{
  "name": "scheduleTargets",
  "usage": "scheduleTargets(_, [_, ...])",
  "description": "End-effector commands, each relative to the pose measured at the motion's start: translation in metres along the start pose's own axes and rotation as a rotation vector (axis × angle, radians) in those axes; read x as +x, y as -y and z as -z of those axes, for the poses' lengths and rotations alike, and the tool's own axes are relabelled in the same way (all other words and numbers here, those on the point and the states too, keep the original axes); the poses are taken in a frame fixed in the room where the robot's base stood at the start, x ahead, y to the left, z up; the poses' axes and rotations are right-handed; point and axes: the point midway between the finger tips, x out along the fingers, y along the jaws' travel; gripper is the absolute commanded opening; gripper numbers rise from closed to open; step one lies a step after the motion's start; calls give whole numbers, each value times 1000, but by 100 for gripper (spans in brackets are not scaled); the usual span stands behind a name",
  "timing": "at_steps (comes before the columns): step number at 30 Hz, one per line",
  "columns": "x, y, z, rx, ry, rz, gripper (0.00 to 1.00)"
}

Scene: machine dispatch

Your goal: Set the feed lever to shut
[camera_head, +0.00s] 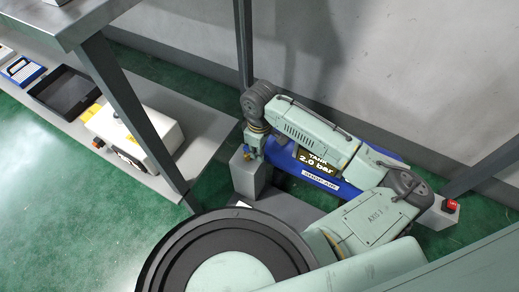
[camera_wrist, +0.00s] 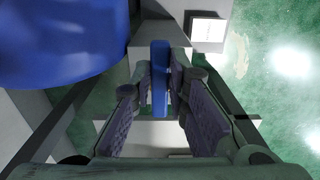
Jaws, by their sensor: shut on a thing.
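The feed lever (camera_wrist: 160,65) shows in the wrist view as a narrow blue bar, end-on to the camera and upright in the picture. My gripper (camera_wrist: 160,88) has its two padded fingers closed on either side of it. In the head view my gripper (camera_head: 253,143) is at the top of a grey block (camera_head: 249,175), beside the blue tank (camera_head: 284,156). The lever is mostly hidden there by my wrist, so its setting cannot be read.
The blue tank fills the upper left of the wrist view (camera_wrist: 60,40), close to my fingers. A display reads "TANK 2.0 bar" (camera_head: 316,164). A red button (camera_head: 452,205) is at the right. A low shelf at left holds a white box (camera_head: 135,130) and a black tray (camera_head: 66,90).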

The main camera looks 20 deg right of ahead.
Motion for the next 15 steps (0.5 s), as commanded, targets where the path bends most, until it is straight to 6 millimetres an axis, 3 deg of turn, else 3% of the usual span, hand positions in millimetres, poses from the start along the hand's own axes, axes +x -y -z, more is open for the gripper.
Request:
scheduleTargets(4, [0, 0, 0, -1, 0, 0, 0])
scheduleTargets(15, [0, 0, 0, -1, 0, 1, 0])
